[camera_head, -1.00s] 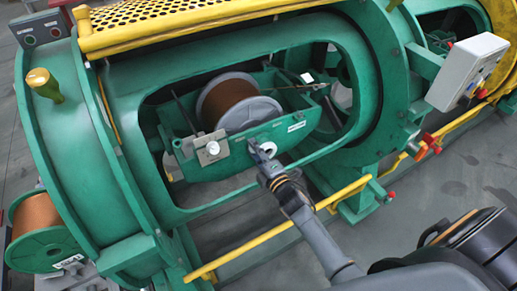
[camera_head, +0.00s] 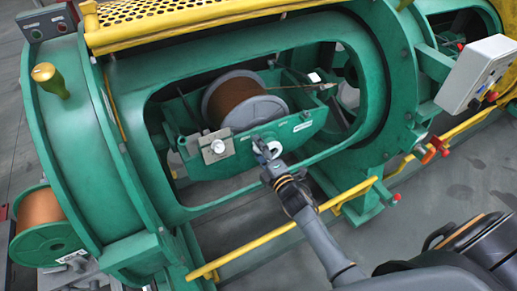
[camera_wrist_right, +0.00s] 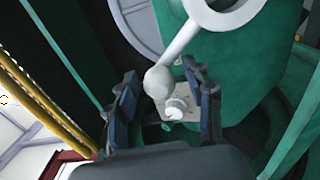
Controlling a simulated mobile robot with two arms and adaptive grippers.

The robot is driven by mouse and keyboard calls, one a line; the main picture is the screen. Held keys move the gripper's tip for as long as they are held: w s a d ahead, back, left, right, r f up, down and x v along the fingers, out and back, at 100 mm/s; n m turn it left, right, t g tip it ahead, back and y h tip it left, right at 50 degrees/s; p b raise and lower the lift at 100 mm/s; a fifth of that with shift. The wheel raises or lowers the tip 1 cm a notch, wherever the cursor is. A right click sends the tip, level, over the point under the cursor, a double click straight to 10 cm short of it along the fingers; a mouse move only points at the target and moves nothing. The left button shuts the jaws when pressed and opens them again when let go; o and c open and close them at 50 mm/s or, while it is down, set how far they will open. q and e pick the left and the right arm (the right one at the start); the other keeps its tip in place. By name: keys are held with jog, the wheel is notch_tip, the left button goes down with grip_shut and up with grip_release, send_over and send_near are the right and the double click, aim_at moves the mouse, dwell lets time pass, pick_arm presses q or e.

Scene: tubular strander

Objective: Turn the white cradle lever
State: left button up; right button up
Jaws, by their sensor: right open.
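The white cradle lever (camera_wrist_right: 182,42) shows in the right wrist view as a pale ring with a short arm ending in a round knob. The knob (camera_wrist_right: 158,81) appears between the two dark fingers of my right gripper (camera_wrist_right: 163,72), which is open. I cannot tell whether a finger touches it. In the head view my right gripper (camera_head: 266,150) is at the front face of the green cradle (camera_head: 287,131), below the copper-wound spool (camera_head: 238,101). There the gripper mostly hides the lever. My left gripper is not in view.
The cradle sits inside the oval opening of the green strander tube (camera_head: 134,140). A metal clamp block (camera_head: 217,147) is left of my gripper. A grey control box (camera_head: 476,76) hangs at the right.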

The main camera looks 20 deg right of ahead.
jog(key=s+d, duration=0.1)
jog(key=s, duration=1.1)
jog(key=s+a+f+m+g+h, duration=0.1)
jog(key=s+a+m+g, duration=0.1)
jog(key=s+m+g, duration=0.65)
jog(key=s+a+f+m+g, duration=0.1)
jog(key=s+a+m+g, duration=0.2)
jog(key=s+m+g, duration=0.55)
jog(key=s+f+t, duration=0.1)
jog(key=s+f, duration=0.2)
jog(key=f, duration=1)
jog(key=s+f, duration=0.2)
jog(key=f, duration=1.1)
jog(key=s+d+f+g, duration=0.1)
jog(key=s+d+f, duration=0.2)
jog(key=s+f, duration=1.3)
jog(key=shift+s+d+f, duration=0.15)
jog(key=shift+s, duration=0.45)
